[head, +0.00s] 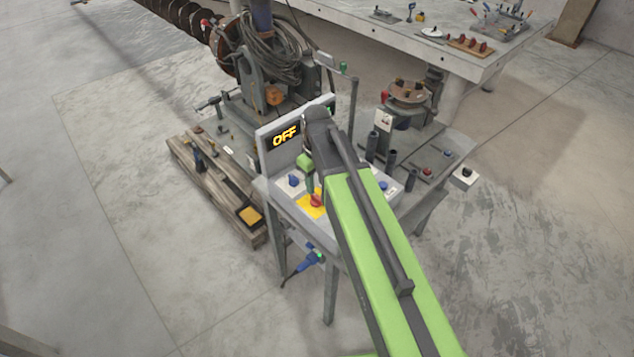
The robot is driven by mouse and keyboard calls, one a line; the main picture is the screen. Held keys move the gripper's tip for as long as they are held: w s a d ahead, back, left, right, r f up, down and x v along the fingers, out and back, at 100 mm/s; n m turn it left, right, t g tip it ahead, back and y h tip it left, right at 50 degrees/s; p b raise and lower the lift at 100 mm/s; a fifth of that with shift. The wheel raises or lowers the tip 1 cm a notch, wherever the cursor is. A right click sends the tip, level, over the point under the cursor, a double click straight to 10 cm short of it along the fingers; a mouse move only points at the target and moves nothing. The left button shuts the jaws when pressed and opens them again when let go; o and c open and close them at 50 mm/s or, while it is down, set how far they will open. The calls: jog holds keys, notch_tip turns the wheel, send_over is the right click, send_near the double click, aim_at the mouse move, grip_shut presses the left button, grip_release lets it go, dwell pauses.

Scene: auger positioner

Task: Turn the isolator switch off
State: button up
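The isolator switch (316,201) looks to be the red knob on a yellow plate, on the sloped top of a grey control stand (279,192). A display (285,136) on the stand's upright panel reads "OFF" in yellow letters. My green arm reaches in from the lower right and covers much of the panel. My gripper (311,191) points down right over the red knob. Its fingertips are small and partly hidden, so I cannot tell whether they are open, shut, or touching the knob.
Blue knobs (293,180) sit beside the yellow plate. A wooden pallet (217,190) with tools lies to the left. Machinery with coiled cable (275,50) stands behind, and a long table (440,58) is at the back. The floor at front left is clear.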

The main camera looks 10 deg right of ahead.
notch_tip(320, 180, up, 12)
jog(key=p, duration=1)
jog(key=b, duration=0.4)
send_over(316, 196)
jog(key=d, duration=0.2)
notch_tip(316, 196, down, 4)
jog(key=s+d+f+m+b, duration=0.1)
jog(key=s+d+f+b, duration=0.1)
jog(key=f+b, duration=0.1)
jog(key=s+d+f+m+b, duration=0.1)
jog(key=d+f+b, duration=0.1)
jog(key=f, duration=0.1)
jog(key=s+d+f+m+b, duration=0.1)
jog(key=s+d+f+b, duration=0.1)
jog(key=f+b, duration=0.1)
jog(key=shift+s+b, duration=0.3)
jog(key=shift+b, duration=0.05)
jog(key=s+m, duration=0.1)
jog(key=s+d+m, duration=0.1)
jog(key=s+m, duration=0.1)
jog(key=shift+s+r, duration=0.1)
jog(key=shift+w+m, duration=0.2)
jog(key=shift+m, duration=0.5)
